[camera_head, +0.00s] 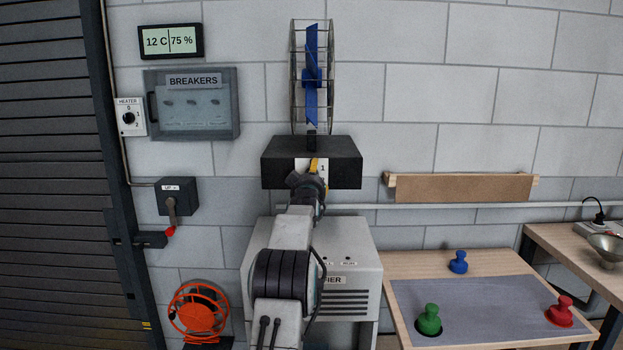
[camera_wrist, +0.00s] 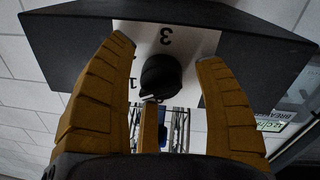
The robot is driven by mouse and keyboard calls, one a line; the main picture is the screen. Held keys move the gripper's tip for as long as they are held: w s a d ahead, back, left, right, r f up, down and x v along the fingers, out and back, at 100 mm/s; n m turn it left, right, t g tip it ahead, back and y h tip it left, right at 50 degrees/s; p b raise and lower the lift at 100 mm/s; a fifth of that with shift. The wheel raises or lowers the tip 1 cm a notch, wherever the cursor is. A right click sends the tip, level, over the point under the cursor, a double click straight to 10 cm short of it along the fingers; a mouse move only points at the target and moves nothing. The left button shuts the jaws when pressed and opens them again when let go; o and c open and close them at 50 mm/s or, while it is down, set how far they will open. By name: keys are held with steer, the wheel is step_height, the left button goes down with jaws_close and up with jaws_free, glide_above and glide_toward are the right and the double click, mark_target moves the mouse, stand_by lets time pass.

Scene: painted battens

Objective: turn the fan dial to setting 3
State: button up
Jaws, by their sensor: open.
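The fan dial is a round black knob (camera_wrist: 160,76) on a white plate in the wrist view. The plate shows a 3 at the top and a 1 at the left, both turned by the camera. A small pale mark shows at the knob's lower left edge; I cannot tell the setting surely. My gripper (camera_wrist: 166,58) is open, its yellow fingers on both sides of the knob with gaps. In the head view my gripper (camera_head: 312,172) is in front of the black fan box (camera_head: 344,168) and hides the dial. The blue-bladed caged fan (camera_head: 312,70) stands on the box.
A grey cabinet (camera_head: 362,262) stands below the box. A breaker panel (camera_head: 192,120), a heater dial (camera_head: 129,117) and a lever switch (camera_head: 172,202) are on the wall to the left. A table with colored knobbed pieces (camera_head: 429,320) is at right.

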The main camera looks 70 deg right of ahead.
steer(key=c, duration=1.2)
steer(key=shift+f+m+b, duration=0.15)
steer(key=shift+m+b, duration=0.25)
steer(key=shift+b, duration=0.05)
steer(key=shift+m+b, duration=0.65)
steer(key=shift+m, duration=0.15)
steer(key=shift+c, duration=0.2)
steer(key=m, duration=0.5)
steer(key=shift+w+a+y, duration=0.1)
steer(key=shift+y, duration=0.2)
steer(key=shift+m, duration=0.3)
